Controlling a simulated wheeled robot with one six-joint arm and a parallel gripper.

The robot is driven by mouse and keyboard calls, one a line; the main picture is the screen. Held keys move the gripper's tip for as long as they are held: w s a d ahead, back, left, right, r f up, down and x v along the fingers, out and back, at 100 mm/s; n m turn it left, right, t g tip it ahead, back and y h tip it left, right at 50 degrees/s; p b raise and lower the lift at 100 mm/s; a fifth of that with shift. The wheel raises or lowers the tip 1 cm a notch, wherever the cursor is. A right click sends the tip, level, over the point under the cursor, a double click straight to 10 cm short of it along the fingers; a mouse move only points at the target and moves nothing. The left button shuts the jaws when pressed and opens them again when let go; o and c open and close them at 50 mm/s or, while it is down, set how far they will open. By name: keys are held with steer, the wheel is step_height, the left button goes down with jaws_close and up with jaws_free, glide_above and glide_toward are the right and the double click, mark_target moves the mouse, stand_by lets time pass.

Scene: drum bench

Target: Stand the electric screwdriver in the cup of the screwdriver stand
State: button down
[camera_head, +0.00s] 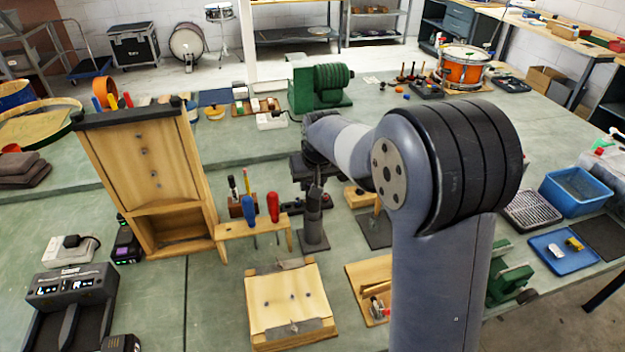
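The screwdriver stand (313,241) is a dark grey upright post on a flat square base, standing near the middle of the bench in the head view. My gripper (314,184) points down right above its cup (313,203). A dark, narrow upright shape shows between the fingers and the cup. It may be the electric screwdriver, but at this size I cannot separate it from the fingers. I cannot tell whether the fingers are closed on it or whether it is seated in the cup.
A wooden rack (228,231) with blue and red hand screwdrivers stands close left of the stand. A tall wooden frame (142,163) is farther left. A wooden block (291,299) lies in front, and a wooden tray (357,275) front right. My arm hides part of the right side.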

steer(key=shift+f+b, duration=0.8)
steer(key=shift+f, duration=0.4)
steer(key=c, duration=0.9)
jaws_free()
steer(key=shift+r, duration=0.1)
steer(key=b+v, duration=0.1)
steer(key=v, duration=0.9)
steer(key=shift+s+r, duration=0.2)
steer(key=shift+r, duration=0.15)
steer(key=shift+f, duration=0.15)
